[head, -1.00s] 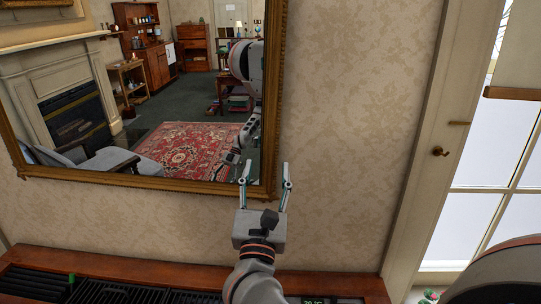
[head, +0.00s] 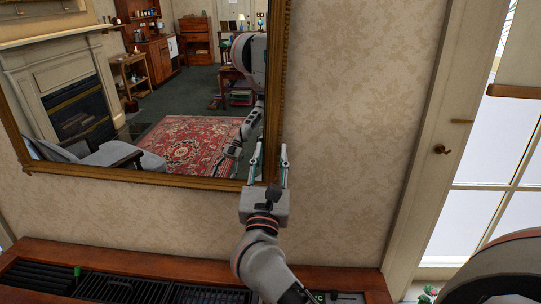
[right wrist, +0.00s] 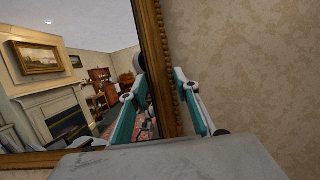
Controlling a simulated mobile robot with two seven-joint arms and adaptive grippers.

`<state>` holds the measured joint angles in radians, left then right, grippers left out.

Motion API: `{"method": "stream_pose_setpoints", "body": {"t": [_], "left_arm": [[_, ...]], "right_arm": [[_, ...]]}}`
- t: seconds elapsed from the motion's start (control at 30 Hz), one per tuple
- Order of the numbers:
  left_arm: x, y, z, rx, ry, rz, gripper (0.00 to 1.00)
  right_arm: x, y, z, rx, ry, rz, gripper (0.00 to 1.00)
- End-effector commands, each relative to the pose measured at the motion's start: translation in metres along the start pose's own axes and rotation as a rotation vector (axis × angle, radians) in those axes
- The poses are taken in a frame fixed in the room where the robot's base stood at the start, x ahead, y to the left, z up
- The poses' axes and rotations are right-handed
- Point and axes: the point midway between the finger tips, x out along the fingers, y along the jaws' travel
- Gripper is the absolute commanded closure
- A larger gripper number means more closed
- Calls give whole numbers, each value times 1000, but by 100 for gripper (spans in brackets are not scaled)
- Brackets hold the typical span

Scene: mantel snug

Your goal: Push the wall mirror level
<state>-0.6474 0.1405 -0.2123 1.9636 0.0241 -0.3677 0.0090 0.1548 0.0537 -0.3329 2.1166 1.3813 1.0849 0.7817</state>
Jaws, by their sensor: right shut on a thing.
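The wall mirror (head: 140,179) has a wide gilt frame and hangs at the upper left of the head view. Its lower edge slopes down to the right in that picture, and its top is out of view. My right gripper (head: 269,152) is at the lower right corner, shut on the frame's right side, one finger over the glass and the other outside. In the right wrist view the frame (right wrist: 160,70) runs between the two fingers (right wrist: 166,104). My left gripper is not in view.
A wooden ledge (head: 190,262) with black grilles runs below the mirror. Bare patterned wall (head: 355,120) lies right of it, then a white glazed door (head: 425,175) with a brass handle. The room, fireplace and rug inside the frame are reflections.

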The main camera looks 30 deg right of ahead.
Motion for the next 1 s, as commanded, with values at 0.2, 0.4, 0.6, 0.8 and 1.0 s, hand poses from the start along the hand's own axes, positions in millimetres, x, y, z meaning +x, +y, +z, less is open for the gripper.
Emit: {"method": "stream_pose_setpoints", "body": {"t": [0.2, 0.4, 0.6, 0.8, 1.0], "left_arm": [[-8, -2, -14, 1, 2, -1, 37], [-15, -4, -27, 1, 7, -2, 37], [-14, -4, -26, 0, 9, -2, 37], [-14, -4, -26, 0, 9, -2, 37], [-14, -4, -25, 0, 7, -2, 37]], "right_arm": [[5, -15, 12, -23, -2, 6, 100], [8, -30, 20, -46, -1, 15, 100], [7, -30, 19, -45, -1, 16, 100], [7, -30, 18, -45, 0, 16, 52], [7, -30, 18, -45, 0, 16, 52]]}}
